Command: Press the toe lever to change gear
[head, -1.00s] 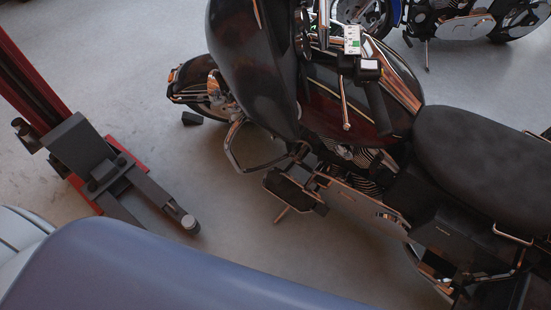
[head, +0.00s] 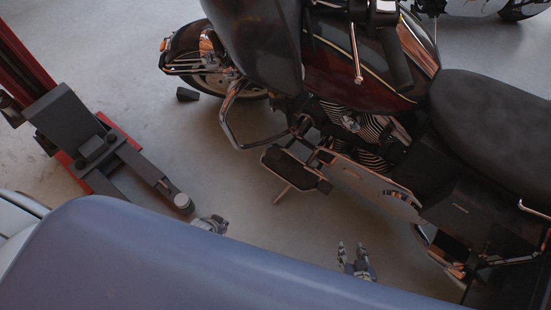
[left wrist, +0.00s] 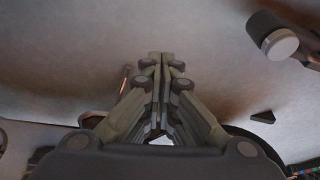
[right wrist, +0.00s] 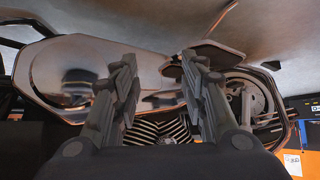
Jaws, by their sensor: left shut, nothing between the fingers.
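The black motorcycle (head: 350,80) stands across the right half of the head view. Its dark footboard (head: 291,168) juts out low beside the finned engine (head: 350,122). I cannot single out the toe lever for certain among the dark and chrome parts near the footboard. My right gripper (head: 353,253) is open and empty, below and right of the footboard in the head view. In the right wrist view its spread fingers (right wrist: 160,64) point at the bike's side. My left gripper (head: 213,222) is mostly hidden behind my blue body; the left wrist view shows its fingers (left wrist: 161,58) shut and empty.
A red lift post (head: 30,60) with a dark arm ending in a round pad (head: 182,201) stands at the left. The pad also shows in the left wrist view (left wrist: 282,43). Bare floor (head: 225,180) lies between it and the bike. Another motorcycle (head: 470,7) is at the back.

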